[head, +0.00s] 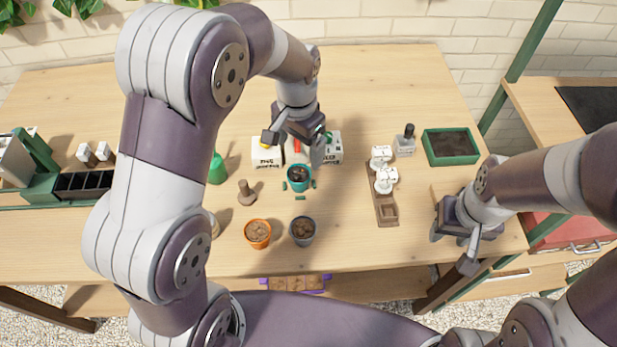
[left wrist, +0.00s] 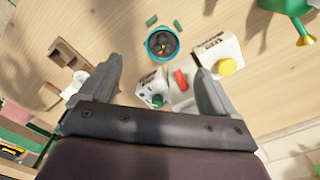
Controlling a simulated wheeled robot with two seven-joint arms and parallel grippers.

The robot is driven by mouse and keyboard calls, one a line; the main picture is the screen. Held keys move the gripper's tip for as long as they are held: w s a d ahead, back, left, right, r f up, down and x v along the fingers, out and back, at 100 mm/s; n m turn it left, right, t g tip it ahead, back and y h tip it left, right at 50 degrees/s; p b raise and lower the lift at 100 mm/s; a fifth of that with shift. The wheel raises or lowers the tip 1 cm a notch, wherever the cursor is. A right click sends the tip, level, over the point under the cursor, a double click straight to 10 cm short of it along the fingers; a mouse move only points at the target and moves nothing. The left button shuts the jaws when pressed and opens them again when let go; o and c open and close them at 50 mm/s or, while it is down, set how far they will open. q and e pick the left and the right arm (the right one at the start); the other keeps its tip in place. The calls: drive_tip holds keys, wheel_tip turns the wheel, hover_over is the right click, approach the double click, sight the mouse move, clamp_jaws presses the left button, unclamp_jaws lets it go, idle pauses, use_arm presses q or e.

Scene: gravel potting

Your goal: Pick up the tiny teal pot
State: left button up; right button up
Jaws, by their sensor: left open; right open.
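The tiny teal pot (head: 299,178) stands upright on the table near its middle, with dark contents inside. In the left wrist view the teal pot (left wrist: 162,43) shows from above, beyond the fingertips and between their lines, with some orange bits in it. My left gripper (head: 296,142) is open and empty above the table, just behind the pot in the head view. Its two fingers show apart in the left wrist view (left wrist: 158,78), not touching the pot. My right gripper (head: 455,245) is open and empty at the right front of the table.
Small green pieces (head: 300,197) lie around the pot. White cartons (head: 266,152) stand behind it. An orange pot (head: 257,233) and a grey pot (head: 303,230) stand in front. A brown holder (head: 385,208) with white items and a green tray (head: 451,146) are to the right.

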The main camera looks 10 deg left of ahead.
sight(299, 173)
use_arm(q)
drive_tip(key=f, duration=1)
drive_tip(key=shift+w+a+f, duration=0.2)
drive_tip(key=shift+a, duration=0.05)
drive_tip(key=shift+w+f, duration=0.1)
drive_tip(key=shift+f, duration=0.2)
drive_tip(key=c, duration=1.2)
